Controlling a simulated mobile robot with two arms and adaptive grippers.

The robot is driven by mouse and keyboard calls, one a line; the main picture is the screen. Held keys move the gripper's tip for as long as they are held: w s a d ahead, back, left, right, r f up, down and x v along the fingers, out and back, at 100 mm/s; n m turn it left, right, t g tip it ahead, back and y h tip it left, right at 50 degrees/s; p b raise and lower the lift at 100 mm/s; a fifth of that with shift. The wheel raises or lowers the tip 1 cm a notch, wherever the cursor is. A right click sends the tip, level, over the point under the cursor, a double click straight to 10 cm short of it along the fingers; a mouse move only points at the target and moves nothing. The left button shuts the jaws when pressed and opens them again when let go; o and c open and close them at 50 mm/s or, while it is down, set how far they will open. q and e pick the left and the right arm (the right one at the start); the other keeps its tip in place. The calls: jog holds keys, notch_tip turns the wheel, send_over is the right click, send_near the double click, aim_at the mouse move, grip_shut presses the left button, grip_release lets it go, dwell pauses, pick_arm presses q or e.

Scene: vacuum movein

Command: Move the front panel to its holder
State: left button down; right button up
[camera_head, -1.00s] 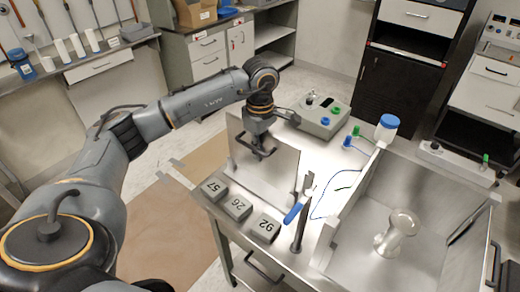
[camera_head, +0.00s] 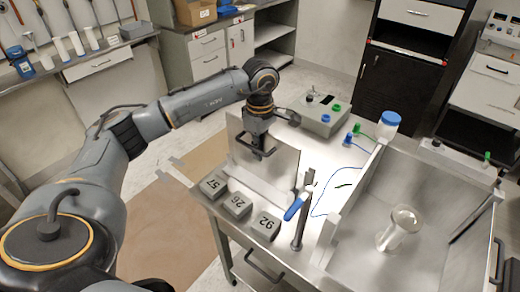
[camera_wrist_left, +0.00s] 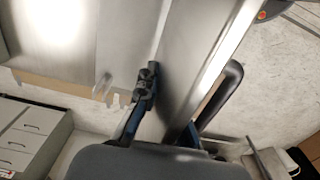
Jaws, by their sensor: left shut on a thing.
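The front panel (camera_head: 283,168) is a flat grey metal plate. In the head view it stands upright at the left part of the metal table, at or on its low holder (camera_head: 243,182); I cannot tell whether it is fully seated. My left gripper (camera_head: 258,150) is shut on the panel's dark handle, near the panel's upper left part. In the left wrist view, the metal panel (camera_wrist_left: 195,50) runs diagonally close to the gripper, with a dark bar-shaped handle (camera_wrist_left: 222,92) beside it. The fingertips are partly hidden. My right gripper is not in view.
An open metal chamber (camera_head: 440,175) with a shiny flanged part (camera_head: 400,228) stands at the right. Numbered grey blocks (camera_head: 236,205) line the table's front left edge. A blue-handled post (camera_head: 298,225), a control box (camera_head: 322,118) and a blue-capped jar (camera_head: 388,125) are nearby.

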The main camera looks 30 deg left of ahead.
pick_arm(q)
jog(key=shift+f+b, duration=0.65)
jog(key=shift+f, duration=0.25)
jog(key=shift+f+b, duration=0.35)
jog(key=shift+b, duration=0.05)
dwell(0.4)
jog(key=c, duration=1.4)
grip_release()
jog(key=shift+o, duration=0.4)
jog(key=o, duration=0.4)
jog(key=shift+f, duration=0.1)
